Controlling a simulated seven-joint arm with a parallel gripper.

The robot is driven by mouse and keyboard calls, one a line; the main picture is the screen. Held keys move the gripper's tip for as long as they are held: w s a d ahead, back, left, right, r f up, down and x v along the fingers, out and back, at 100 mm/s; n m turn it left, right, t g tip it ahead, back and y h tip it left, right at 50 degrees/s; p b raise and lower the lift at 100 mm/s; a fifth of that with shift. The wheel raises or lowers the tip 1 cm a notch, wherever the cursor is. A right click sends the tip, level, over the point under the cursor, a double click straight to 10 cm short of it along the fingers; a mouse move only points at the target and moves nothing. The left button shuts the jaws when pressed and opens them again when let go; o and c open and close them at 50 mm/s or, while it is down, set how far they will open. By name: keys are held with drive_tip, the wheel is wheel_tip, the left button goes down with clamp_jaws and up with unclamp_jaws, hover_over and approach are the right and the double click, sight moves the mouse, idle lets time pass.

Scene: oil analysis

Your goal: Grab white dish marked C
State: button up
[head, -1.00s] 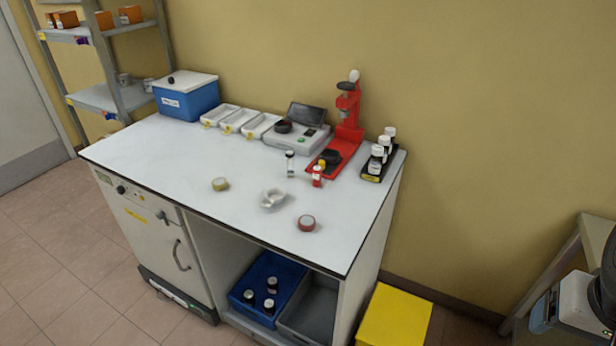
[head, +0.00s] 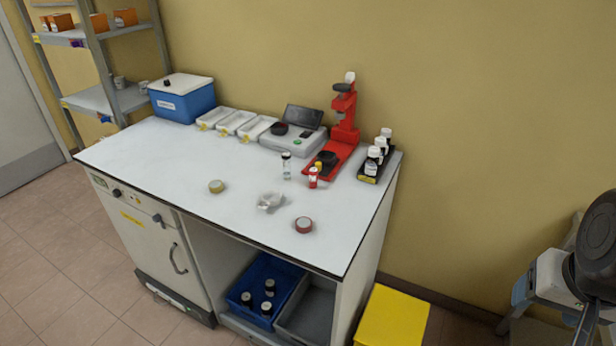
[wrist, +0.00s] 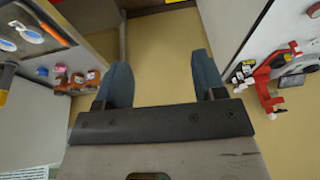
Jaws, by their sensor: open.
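Three white dishes stand in a row near the back of the white table: a left one (head: 213,118), a middle one (head: 236,122) and a right one (head: 255,128). Each has a small yellow label on its front, but the letters are too small to read, so I cannot tell which is C. My gripper (wrist: 160,63) shows in the wrist view, its two blue fingers apart with nothing between them. It is away from the dishes, which I cannot make out in that view.
A blue box (head: 184,106) stands left of the dishes, a grey scale (head: 300,142) right of them, beside a red stand (head: 345,120). A pale, blurred piece (head: 269,202), two round tins and small bottles sit farther forward. The table's front left is clear.

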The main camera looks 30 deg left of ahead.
drive_tip(key=w+a+f+n+t+y, duration=0.1)
drive_tip(key=w+a+f+t, duration=0.1)
drive_tip(key=w+a, duration=0.7)
drive_tip(key=w+a+f+t+y, duration=0.15)
drive_tip(key=w+a, duration=0.45)
drive_tip(key=a, duration=0.8)
drive_tip(key=w+a+f+n+t+y, duration=0.1)
drive_tip(key=w+a+f+t+y, duration=0.1)
drive_tip(key=w+a, duration=0.7)
drive_tip(key=s+a+f+t+h, duration=0.1)
drive_tip(key=s+a+f, duration=0.3)
drive_tip(key=a, duration=0.6)
drive_tip(key=s+a+f+m+t+h, duration=0.1)
drive_tip(key=s+a+f, duration=0.3)
drive_tip(key=a, duration=0.6)
drive_tip(key=s+a+f+t+h, duration=0.2)
drive_tip(key=s+a+f, duration=0.2)
drive_tip(key=a+f, duration=0.3)
drive_tip(key=shift+s+a+f+m+t+h, duration=0.1)
drive_tip(key=shift+a+f+m+t+h, duration=0.1)
drive_tip(key=shift+a, duration=0.65)
drive_tip(key=shift+s+a+f+m+t+h, duration=0.1)
drive_tip(key=shift+a+m+t+h, duration=0.1)
drive_tip(key=shift+a, duration=0.65)
drive_tip(key=shift+w, duration=0.1)
drive_tip(key=shift+x, duration=1.2)
drive_tip(key=shift+w, duration=0.2)
